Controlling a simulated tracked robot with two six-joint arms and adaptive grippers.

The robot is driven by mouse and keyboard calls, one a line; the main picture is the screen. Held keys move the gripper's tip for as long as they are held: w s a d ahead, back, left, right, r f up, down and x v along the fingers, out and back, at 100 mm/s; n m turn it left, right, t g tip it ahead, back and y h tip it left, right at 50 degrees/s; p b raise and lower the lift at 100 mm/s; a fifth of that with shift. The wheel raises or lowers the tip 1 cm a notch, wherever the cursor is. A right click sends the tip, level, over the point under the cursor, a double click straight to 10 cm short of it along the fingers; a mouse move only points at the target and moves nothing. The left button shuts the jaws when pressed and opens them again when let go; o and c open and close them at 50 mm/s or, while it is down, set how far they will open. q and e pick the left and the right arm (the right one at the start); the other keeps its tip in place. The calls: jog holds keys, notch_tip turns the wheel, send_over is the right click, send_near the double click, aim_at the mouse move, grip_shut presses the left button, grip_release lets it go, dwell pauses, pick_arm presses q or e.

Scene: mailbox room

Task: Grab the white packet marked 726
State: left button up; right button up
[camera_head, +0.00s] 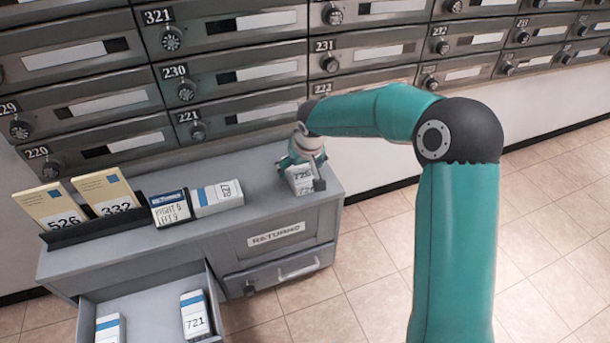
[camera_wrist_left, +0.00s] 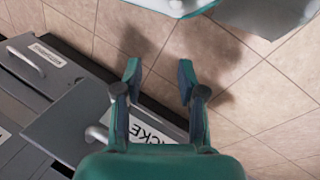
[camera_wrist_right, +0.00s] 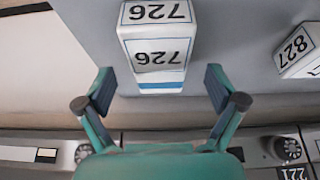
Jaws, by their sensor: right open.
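The white packet marked 726 (camera_head: 300,182) stands on the grey cabinet top near its right end, partly covered by my right gripper (camera_head: 308,164) in the head view. In the right wrist view the packet (camera_wrist_right: 157,50) shows 726 on two faces, with a blue stripe. My right gripper (camera_wrist_right: 160,88) is open; the packet's near end lies in line with the gap between its fingertips, and I cannot tell whether they touch it. My left gripper (camera_wrist_left: 160,75) is open and empty over the tiled floor and a drawer front in the left wrist view.
Another white packet, marked 827 (camera_wrist_right: 298,50), lies nearby. An open drawer holds packet 721 (camera_head: 195,315). Mailboxes (camera_head: 240,75) line the wall behind.

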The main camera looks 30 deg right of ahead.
aim_at(300, 170)
jog(key=x, duration=0.3)
jog(key=shift+d+b, duration=0.1)
jog(key=shift+b, duration=0.3)
jog(key=c, duration=1.3)
